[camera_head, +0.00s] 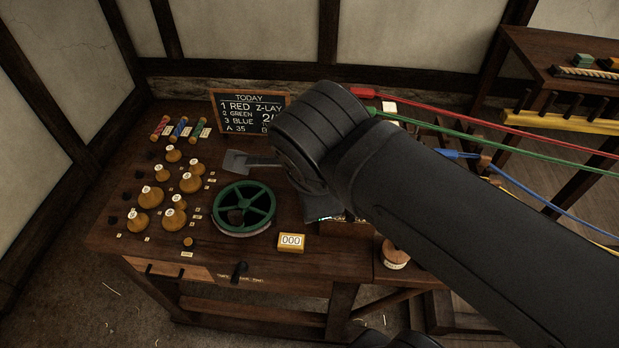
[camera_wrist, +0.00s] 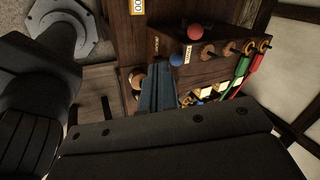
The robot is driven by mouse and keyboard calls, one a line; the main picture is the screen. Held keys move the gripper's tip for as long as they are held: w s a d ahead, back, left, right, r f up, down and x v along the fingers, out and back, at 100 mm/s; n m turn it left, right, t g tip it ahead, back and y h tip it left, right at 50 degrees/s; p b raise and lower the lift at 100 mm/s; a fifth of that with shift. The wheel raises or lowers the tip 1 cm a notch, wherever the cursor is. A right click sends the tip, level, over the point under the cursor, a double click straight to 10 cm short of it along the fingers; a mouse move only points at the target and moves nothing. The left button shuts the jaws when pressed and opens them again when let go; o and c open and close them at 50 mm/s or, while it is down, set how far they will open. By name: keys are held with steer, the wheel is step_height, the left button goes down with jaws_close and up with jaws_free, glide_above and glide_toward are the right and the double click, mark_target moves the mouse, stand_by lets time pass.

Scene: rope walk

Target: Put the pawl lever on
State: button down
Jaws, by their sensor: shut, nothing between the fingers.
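My gripper (camera_wrist: 158,72) shows in the wrist view as two blue-grey fingers shut together with nothing between them. It points at the dark wooden box with the coloured balls. A red ball (camera_wrist: 194,32) and a blue ball (camera_wrist: 177,60) sit on this box, the blue one close to the right of my fingertips. In the head view my arm covers the box and most of my gripper. A small black lever or crank (camera_head: 239,270) is at the bench's front edge, with unreadable lettering below. I cannot tell which part is the pawl lever.
A green spoked wheel (camera_head: 244,207) lies on the bench, with a 000 counter (camera_head: 291,241) in front. Several wooden bobbins (camera_head: 150,196) stand at left. A chalkboard (camera_head: 249,111) stands behind. Red (camera_head: 480,118), green and blue ropes run right, behind my arm.

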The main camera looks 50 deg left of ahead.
steer(key=shift+f, duration=0.1)
stand_by(0.3)
steer(key=w+a+f, duration=0.4)
steer(key=a+f, duration=0.2)
steer(key=f, duration=0.2)
steer(key=shift+w+a, duration=0.4)
stand_by(0.4)
